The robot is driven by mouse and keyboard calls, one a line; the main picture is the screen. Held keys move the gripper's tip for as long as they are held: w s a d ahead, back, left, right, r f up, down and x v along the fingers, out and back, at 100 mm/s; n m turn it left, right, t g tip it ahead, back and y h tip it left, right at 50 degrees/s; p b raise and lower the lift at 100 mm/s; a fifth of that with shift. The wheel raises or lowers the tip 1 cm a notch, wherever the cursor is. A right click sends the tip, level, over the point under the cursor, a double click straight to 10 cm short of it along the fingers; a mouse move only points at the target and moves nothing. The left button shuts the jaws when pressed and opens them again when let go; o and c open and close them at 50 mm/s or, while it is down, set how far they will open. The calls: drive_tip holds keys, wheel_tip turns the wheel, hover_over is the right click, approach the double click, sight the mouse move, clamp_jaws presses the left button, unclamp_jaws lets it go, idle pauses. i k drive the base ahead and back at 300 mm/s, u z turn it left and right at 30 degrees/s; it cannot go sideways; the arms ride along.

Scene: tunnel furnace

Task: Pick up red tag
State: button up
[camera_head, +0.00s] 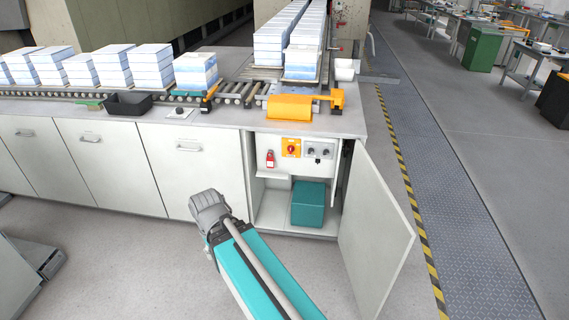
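A small red tag (269,159) hangs on the grey panel inside the open cabinet, left of an orange plate with a red rotary switch (291,148). My arm reaches up from the bottom, with a grey ridged part at its far end in front of the closed door to the left of the opening. That end is apart from the tag, lower and to the left. I cannot make out gripper fingers there or tell whether they are open or shut.
The open cabinet door (375,230) swings out at the right of the opening. A teal box (308,204) stands on the cabinet floor. The counter above holds a roller conveyor (240,92), stacked white-blue blocks (195,70), a black tray (128,103) and an orange cover (289,107). Floor in front is clear.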

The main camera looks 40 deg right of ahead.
sight(269, 161)
drive_tip(key=z, duration=0.85)
drive_tip(key=i, duration=1.05)
drive_tip(key=z, duration=0.05)
